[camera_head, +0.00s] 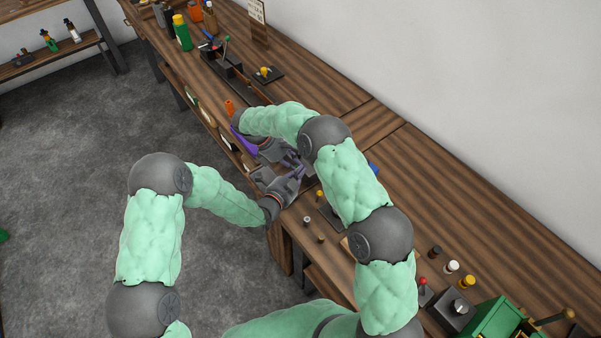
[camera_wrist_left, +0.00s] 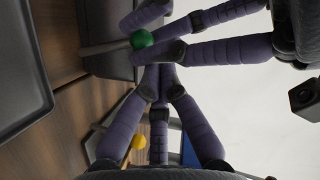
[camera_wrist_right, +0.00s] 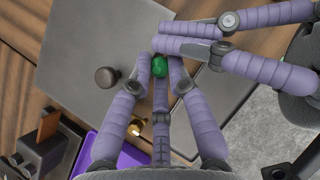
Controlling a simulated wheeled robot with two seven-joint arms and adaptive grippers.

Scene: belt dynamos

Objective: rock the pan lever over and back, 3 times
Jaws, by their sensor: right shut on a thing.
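The lever's green ball knob shows in the left wrist view (camera_wrist_left: 143,38) on a grey rod, and in the right wrist view (camera_wrist_right: 160,66). In the head view I cannot make out the knob among the fingers. My right gripper (camera_head: 287,158) is shut on the green knob; its purple fingers close around it in both wrist views. My left gripper (camera_head: 296,178) is right beside the right one. Its fingertips are close together with nothing seen between them, just short of the knob in the left wrist view.
A purple tray (camera_wrist_right: 122,163) and a dark round knob (camera_wrist_right: 106,77) lie near the grippers. Small knobs, one yellow (camera_head: 319,194), stand on the wooden bench. A red-knobbed lever (camera_head: 422,281) and a green machine (camera_head: 492,322) are at the right. Another green-knobbed lever (camera_head: 227,39) stands further back.

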